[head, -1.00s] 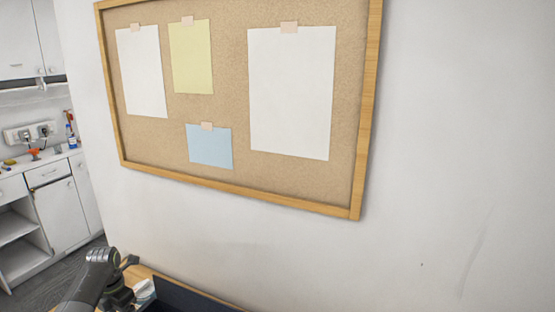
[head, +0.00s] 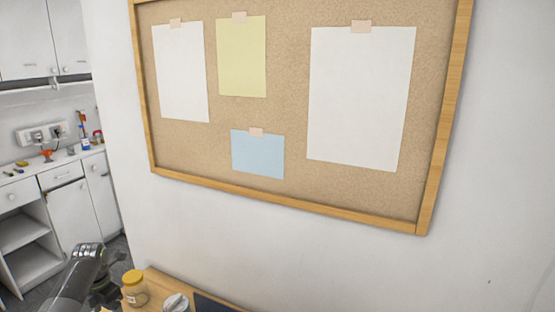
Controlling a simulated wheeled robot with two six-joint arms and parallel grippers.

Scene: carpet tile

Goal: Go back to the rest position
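My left arm comes in at the lower left of the head view. My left gripper (head: 106,291) is a small dark shape at its end, beside a yellow-lidded jar (head: 134,288) and over the edge of a wooden surface. Its fingers are too dark and small to tell open from shut, and I cannot tell whether it touches the jar. My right gripper is out of view.
A wooden surface (head: 158,283) at the bottom holds the jar, a whitish item (head: 176,302) and a dark flat object (head: 214,303). A framed cork board (head: 290,110) hangs on the wall behind. White cabinets (head: 72,212) stand at the left, with grey floor before them.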

